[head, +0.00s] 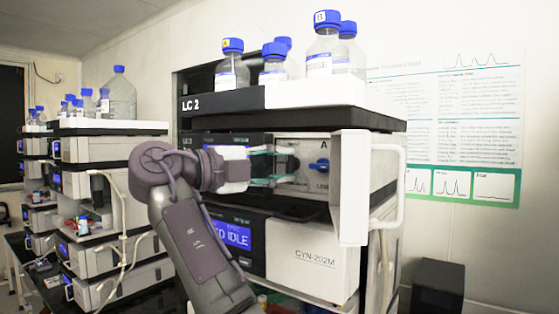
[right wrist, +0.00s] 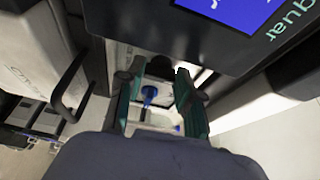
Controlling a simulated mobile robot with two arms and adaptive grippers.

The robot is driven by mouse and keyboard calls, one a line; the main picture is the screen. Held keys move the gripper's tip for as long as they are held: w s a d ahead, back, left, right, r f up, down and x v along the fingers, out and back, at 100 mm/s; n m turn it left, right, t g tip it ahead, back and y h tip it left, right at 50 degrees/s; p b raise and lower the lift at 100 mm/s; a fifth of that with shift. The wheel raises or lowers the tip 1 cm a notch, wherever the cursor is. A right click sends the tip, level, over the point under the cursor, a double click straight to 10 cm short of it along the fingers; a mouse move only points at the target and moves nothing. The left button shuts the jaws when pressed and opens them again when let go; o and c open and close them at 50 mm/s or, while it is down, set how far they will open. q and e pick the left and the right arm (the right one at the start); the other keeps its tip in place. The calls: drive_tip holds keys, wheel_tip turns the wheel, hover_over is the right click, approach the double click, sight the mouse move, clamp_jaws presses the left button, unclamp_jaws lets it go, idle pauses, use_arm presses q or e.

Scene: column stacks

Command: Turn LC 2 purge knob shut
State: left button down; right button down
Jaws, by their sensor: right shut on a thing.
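The stack labelled LC 2 (head: 222,102) stands in the middle of the head view. In its upper module, a dark round knob (head: 291,164) sits on a pale panel, partly hidden by my fingers. My right gripper (head: 283,165) reaches in from the left, with its teal fingers above and below this knob, shut on it. In the right wrist view, my right gripper (right wrist: 158,78) has a dark piece between its fingertips. A blue knob (head: 319,165) sits just right of the dark knob; a blue knob also shows in the right wrist view (right wrist: 149,93). My left gripper is out of view.
A white door (head: 350,190) with a handle stands open at the right of the module. Blue-capped bottles (head: 324,45) stand on top. A module with a blue screen (head: 230,235) lies below my gripper. Another instrument stack (head: 100,160) stands at the left.

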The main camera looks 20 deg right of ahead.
idle(0.5)
drive_tip(key=c, duration=1)
unclamp_jaws()
drive_tip(key=shift+c, duration=0.2)
drive_tip(key=shift+f, duration=0.1)
